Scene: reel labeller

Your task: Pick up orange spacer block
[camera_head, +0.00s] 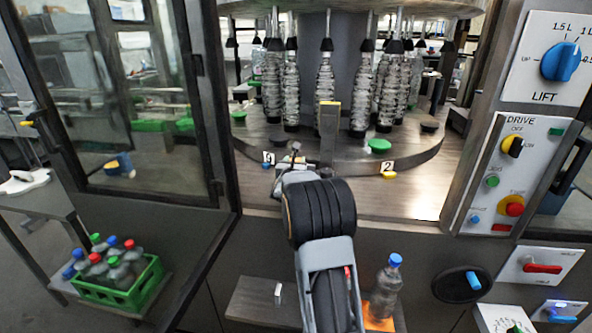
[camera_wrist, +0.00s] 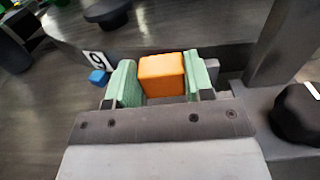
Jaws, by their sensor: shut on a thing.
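The orange spacer block (camera_wrist: 161,74) sits between the two green pads of my gripper (camera_wrist: 158,66) in the wrist view. Both pads touch its sides, so the gripper is shut on it. In the head view my gripper (camera_head: 292,163) is over the front of the round machine platform, beside the left number label (camera_head: 268,157). The block is hidden there behind my own arm. Whether it still touches the surface below cannot be told.
Bottles (camera_head: 325,88) hang around the carousel behind. A yellow-topped post (camera_head: 330,125) stands close to my gripper. A blue piece (camera_wrist: 98,77) lies by the label. A blue-capped bottle (camera_head: 386,285) stands below on an orange base. A control panel (camera_head: 508,175) is at right.

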